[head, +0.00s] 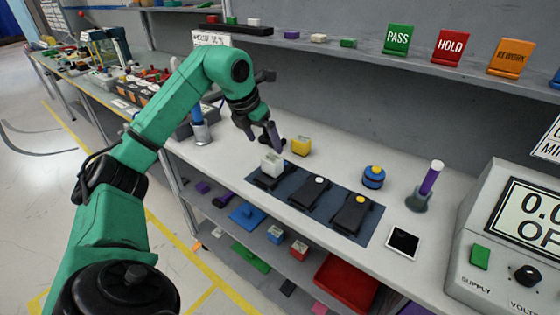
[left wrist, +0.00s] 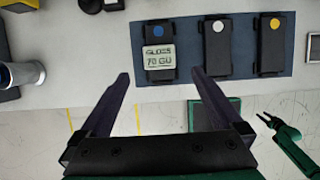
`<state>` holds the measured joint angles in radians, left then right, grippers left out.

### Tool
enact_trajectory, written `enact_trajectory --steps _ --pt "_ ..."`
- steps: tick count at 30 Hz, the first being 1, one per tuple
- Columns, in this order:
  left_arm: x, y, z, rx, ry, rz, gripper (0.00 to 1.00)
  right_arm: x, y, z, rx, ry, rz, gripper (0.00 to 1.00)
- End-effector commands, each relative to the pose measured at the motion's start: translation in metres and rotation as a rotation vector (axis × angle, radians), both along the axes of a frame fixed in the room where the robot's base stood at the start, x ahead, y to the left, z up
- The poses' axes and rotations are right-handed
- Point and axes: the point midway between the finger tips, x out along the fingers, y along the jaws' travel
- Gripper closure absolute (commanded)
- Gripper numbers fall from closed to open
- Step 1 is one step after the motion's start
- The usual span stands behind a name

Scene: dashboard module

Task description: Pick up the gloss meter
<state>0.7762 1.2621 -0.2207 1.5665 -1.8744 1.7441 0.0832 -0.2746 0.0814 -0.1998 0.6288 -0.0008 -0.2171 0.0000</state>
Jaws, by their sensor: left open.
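A small white block (head: 271,164) sits on the leftmost of three black panels on a dark blue mat (head: 338,222). In the left wrist view the block (left wrist: 159,57) bears lettering like "GLOSS 70 GU", so I take it as the gloss meter. It is near the front end of that panel, below a blue dot. My left gripper (head: 263,142) is open and empty, above and close to the block. In the left wrist view the block lies just beyond and between the fingertips (left wrist: 160,74). My right gripper (left wrist: 269,121) shows small at the right there; its jaws are unclear.
A yellow block (head: 301,146) stands behind the mat. A power supply (head: 515,240) fills the right end. A shelf with sign cards (head: 397,38) runs above.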

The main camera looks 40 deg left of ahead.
Motion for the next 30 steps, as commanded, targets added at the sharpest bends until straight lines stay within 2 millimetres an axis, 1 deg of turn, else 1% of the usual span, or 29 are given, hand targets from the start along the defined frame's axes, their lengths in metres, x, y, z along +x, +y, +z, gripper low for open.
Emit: enact_trajectory --steps 1,3,5,7,10,14,16,19,24,25,26,27,29,30 --pt "0.005 0.0 -0.014 -0.002 0.006 -0.001 0.0 -0.013 -0.001 -0.002 -0.001 0.02 0.0 0.5" --pt "0.012 -0.001 -0.031 -0.004 0.007 -0.001 0.0 -0.031 -0.001 -0.001 -0.003 0.048 -0.001 0.5" --pt "0.017 -0.001 -0.043 -0.005 0.005 -0.002 0.0 -0.041 -0.002 -0.001 -0.004 0.067 -0.001 0.5" --pt "0.022 -0.001 -0.053 -0.003 0.003 -0.003 0.0 -0.046 -0.002 0.001 -0.005 0.075 0.0 0.5" --pt "0.026 -0.001 -0.064 -0.005 0.003 -0.004 0.0 -0.041 -0.002 0.004 -0.004 0.066 0.0 0.5" --pt "0.033 0.001 -0.086 -0.006 0.004 -0.004 0.0 -0.018 0.0 0.016 0.0 0.029 0.0 0.5" --pt "0.039 0.001 -0.098 -0.007 0.001 -0.003 0.0 -0.012 0.001 0.018 0.001 0.018 0.0 0.5" --pt "0.042 0.002 -0.108 -0.004 0.0 -0.003 0.0 -0.013 0.001 0.019 0.001 0.02 0.0 0.5" --pt "0.042 0.002 -0.109 -0.003 -0.001 -0.003 0.0 -0.021 0.001 0.017 0.0 0.033 -0.001 0.5" --pt "0.042 0.002 -0.109 -0.003 -0.001 -0.003 0.08 -0.022 0.001 0.016 0.001 0.034 -0.001 0.5" --pt "0.042 0.002 -0.109 -0.003 -0.001 -0.003 0.19 -0.023 0.001 0.016 0.0 0.036 -0.001 0.5" --pt "0.042 0.002 -0.109 -0.003 -0.001 -0.003 0.34 -0.024 0.001 0.016 0.0 0.037 -0.001 0.5" --pt "0.042 0.002 -0.109 -0.003 -0.001 -0.003 0.57 -0.024 0.001 0.016 0.0 0.038 -0.001 0.5" --pt "0.042 0.002 -0.109 -0.003 -0.001 -0.003 0.73 -0.024 0.001 0.016 0.0 0.038 -0.001 0.5"
